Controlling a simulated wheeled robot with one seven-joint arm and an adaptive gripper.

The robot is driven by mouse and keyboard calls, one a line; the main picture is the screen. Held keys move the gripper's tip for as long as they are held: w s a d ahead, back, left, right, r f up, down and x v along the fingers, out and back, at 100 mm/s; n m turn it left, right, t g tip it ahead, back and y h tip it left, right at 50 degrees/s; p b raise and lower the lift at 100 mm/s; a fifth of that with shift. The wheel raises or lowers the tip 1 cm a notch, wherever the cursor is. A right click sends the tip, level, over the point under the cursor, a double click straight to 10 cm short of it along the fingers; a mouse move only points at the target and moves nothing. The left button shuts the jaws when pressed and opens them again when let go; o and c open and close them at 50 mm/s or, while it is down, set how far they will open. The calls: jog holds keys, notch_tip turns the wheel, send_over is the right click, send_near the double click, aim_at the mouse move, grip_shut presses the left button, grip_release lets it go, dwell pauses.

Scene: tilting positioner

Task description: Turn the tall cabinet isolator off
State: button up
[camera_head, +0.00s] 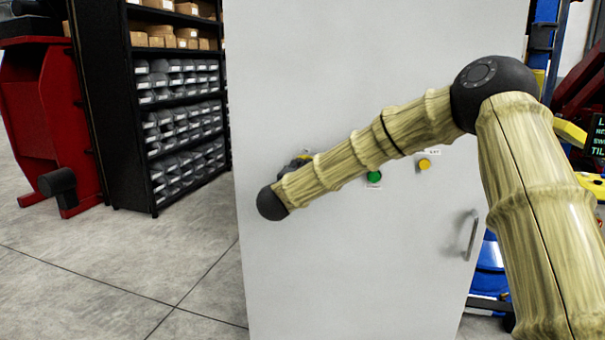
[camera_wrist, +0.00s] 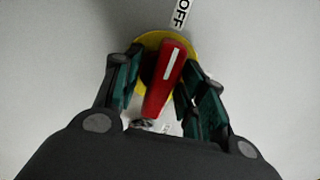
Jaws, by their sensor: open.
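The tall cabinet (camera_head: 345,270) is a pale grey upright box filling the middle of the head view. In the wrist view its isolator (camera_wrist: 165,80) is a red handle with a white stripe on a round yellow plate (camera_wrist: 150,40). The handle is tilted, its upper end leaning right towards an OFF label (camera_wrist: 180,14). My gripper (camera_wrist: 158,92) is open, with one finger on each side of the red handle. I cannot tell whether either finger touches it. In the head view my arm hides most of the isolator and the gripper.
A green button (camera_head: 374,177) and a yellow button (camera_head: 424,165) sit on the cabinet front, right of the isolator and just below my arm. A door handle (camera_head: 470,235) stands out lower right. Black shelving (camera_head: 125,120) with bins stands left; the floor (camera_head: 120,270) there is clear.

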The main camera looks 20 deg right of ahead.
jog(key=shift+s+a, duration=0.1)
jog(key=v, duration=1.1)
jog(key=shift+s+a, duration=0.2)
jog(key=shift+s, duration=0.05)
